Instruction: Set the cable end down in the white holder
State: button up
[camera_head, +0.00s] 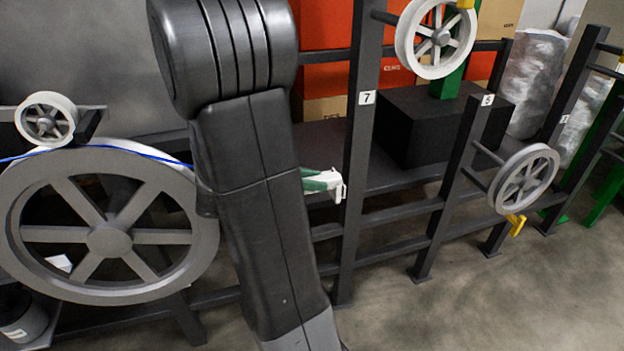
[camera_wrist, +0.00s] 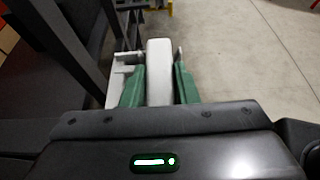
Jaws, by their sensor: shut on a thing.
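In the wrist view, my gripper (camera_wrist: 160,75) has its two green fingers closed on the sides of a pale, block-shaped cable end (camera_wrist: 159,88). A white bracket, which looks like the white holder (camera_wrist: 117,88), stands just left of the left finger; whether they touch is unclear. In the head view, my arm hides most of my gripper. Only a green finger and a white part (camera_head: 337,188) show to its right, close to a dark post. The blue cable (camera_head: 130,147) runs over the top of the large grey wheel (camera_head: 110,242) and passes behind my arm.
The post marked 7 (camera_head: 361,160) stands close right of my gripper. A small pulley (camera_head: 46,119) sits above the large wheel. Other pulleys hang at top (camera_head: 437,43) and right (camera_head: 526,180). A black box (camera_head: 440,125) is on the rack. Concrete floor lies clear in front.

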jog(key=shift+f, duration=0.4)
jog(key=o, duration=1)
jog(key=shift+a, duration=0.1)
jog(key=b+v, duration=0.1)
jog(key=v, duration=1.2)
jog(key=shift+s+a+r, duration=0.1)
jog(key=shift+a+r, duration=0.1)
jog(key=shift+a, duration=0.05)
jog(key=shift+d, duration=0.1)
jog(key=x, duration=1.3)
jog(key=shift+d+f+p, duration=0.2)
jog(key=shift+d+p, duration=0.1)
jog(key=shift+r, duration=0.15)
